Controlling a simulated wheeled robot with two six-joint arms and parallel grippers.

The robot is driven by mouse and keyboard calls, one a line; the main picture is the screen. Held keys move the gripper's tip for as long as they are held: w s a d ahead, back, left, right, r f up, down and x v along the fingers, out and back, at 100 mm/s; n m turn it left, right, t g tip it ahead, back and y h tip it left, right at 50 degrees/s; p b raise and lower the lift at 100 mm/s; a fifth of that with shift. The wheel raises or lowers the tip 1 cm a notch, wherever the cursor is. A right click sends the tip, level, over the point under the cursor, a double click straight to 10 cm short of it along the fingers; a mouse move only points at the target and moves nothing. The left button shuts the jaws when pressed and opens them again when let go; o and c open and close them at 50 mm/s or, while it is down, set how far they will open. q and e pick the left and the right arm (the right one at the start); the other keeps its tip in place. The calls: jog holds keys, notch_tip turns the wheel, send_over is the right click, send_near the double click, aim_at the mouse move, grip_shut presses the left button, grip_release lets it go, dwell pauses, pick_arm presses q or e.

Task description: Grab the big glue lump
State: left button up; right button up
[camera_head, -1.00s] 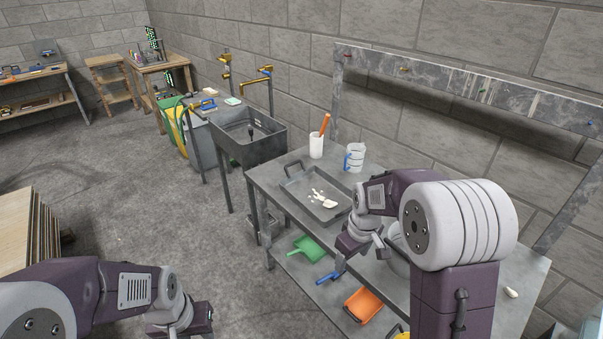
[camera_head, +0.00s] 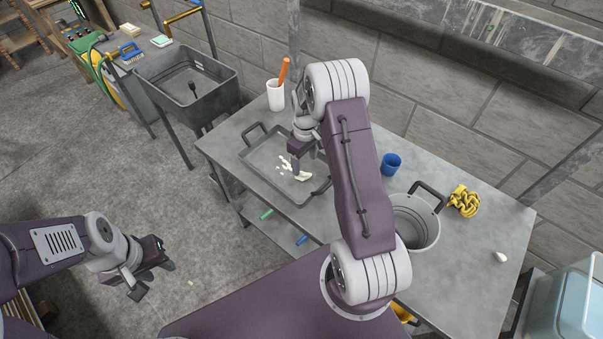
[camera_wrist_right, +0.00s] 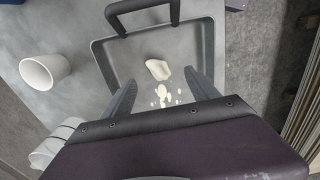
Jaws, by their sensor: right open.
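The big glue lump (camera_head: 303,176) is off-white and lies in the shallow grey tray (camera_head: 254,174) on the metal table. In the right wrist view the lump (camera_wrist_right: 158,69) sits just beyond and between my open right fingers (camera_wrist_right: 163,92), with nothing held. Several small glue crumbs (camera_wrist_right: 161,96) lie beside it, nearer my gripper. In the head view my right gripper (camera_head: 297,160) reaches down over the tray, partly covering the crumbs. My left gripper (camera_head: 152,277) is out over the floor at lower left, empty, its fingers apart.
A white cup (camera_head: 275,96) with an orange stick stands behind the tray; it also shows in the wrist view (camera_wrist_right: 45,71). A blue cup (camera_head: 391,164), a grey bucket (camera_head: 427,222), yellow gloves (camera_head: 464,201) and a small white piece (camera_head: 500,257) are to the right. The tray has raised handles.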

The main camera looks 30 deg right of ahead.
aim_at(302, 173)
jog(key=f, duration=0.1)
jog(key=w+f, duration=0.1)
jog(key=f, duration=0.1)
jog(key=shift+w+d+f, duration=0.1)
jog(key=shift+w+f, duration=0.05)
jog(key=shift+f, duration=0.25)
jog(key=f, duration=0.1)
jog(key=f+p, duration=0.1)
jog(key=f, duration=0.1)
jog(key=shift+a+f, duration=0.25)
jog(key=shift+f, duration=0.15)
jog(key=shift+w+f, duration=0.15)
jog(key=shift+f, duration=0.25)
jog(key=shift+r, duration=0.1)
jog(key=c, duration=0.9)
pick_arm(q)
jog(key=shift+w+d+r, duration=0.1)
jog(key=shift+w+r, duration=0.4)
jog(key=shift+r, duration=0.15)
pick_arm(e)
grip_shut()
jog(key=shift+r, duration=0.1)
